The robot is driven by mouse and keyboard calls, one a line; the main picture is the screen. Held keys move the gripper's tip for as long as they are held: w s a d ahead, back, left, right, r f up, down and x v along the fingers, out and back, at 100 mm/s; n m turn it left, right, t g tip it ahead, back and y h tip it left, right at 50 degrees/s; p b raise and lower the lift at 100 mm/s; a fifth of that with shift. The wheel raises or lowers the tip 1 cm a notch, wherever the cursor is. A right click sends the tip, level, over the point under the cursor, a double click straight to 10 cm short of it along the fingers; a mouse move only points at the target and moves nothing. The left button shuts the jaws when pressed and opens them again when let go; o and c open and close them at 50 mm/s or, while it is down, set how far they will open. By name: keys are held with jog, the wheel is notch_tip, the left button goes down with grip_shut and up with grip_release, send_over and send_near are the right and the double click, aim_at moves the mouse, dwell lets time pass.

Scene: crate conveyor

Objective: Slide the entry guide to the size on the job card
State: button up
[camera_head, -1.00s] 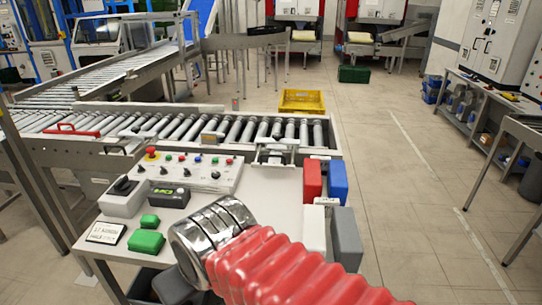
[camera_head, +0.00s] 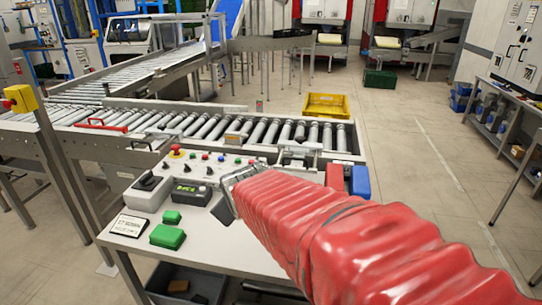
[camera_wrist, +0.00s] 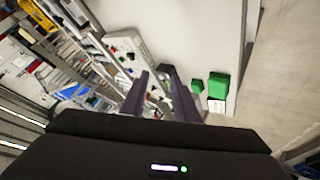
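The job card (camera_head: 129,225) is a small white plate with dark lettering, too small to read, at the table's left front; it also shows in the wrist view (camera_wrist: 216,106). I cannot tell for sure which part is the entry guide; a metal bracket (camera_head: 298,152) sits on the near side of the roller conveyor's right end. My gripper (camera_head: 228,192) is above the table, in front of the button panel, partly hidden by my red sleeve. In the wrist view its two dark fingers (camera_wrist: 154,72) are apart, with nothing seen between them.
The button panel (camera_head: 210,165) and a box with a green display (camera_head: 190,193) stand on the table (camera_head: 230,255). Green blocks (camera_head: 168,236) lie by the card. Red (camera_head: 335,176) and blue (camera_head: 360,182) blocks are at the right edge. A red handle (camera_head: 101,125) is on the conveyor's left.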

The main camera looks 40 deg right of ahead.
jog(key=w+d+f+n+t+h, duration=0.15)
jog(key=w+d, duration=0.25)
jog(key=d, duration=0.4)
jog(key=w+d+f+n+t+h, duration=0.1)
jog(key=w+d+n, duration=0.15)
jog(key=d, duration=0.65)
jog(key=n+t+h, duration=0.2)
jog(key=n+t, duration=0.1)
jog(key=n, duration=0.1)
send_near(296, 159)
jog(key=x, duration=0.3)
jog(key=shift+d+y, duration=0.2)
jog(key=shift+y, duration=0.05)
jog(key=shift+x, duration=3.7)
jog(key=shift+f, duration=0.1)
jog(key=shift+c, duration=0.3)
grip_shut()
jog(key=shift+f, duration=0.1)
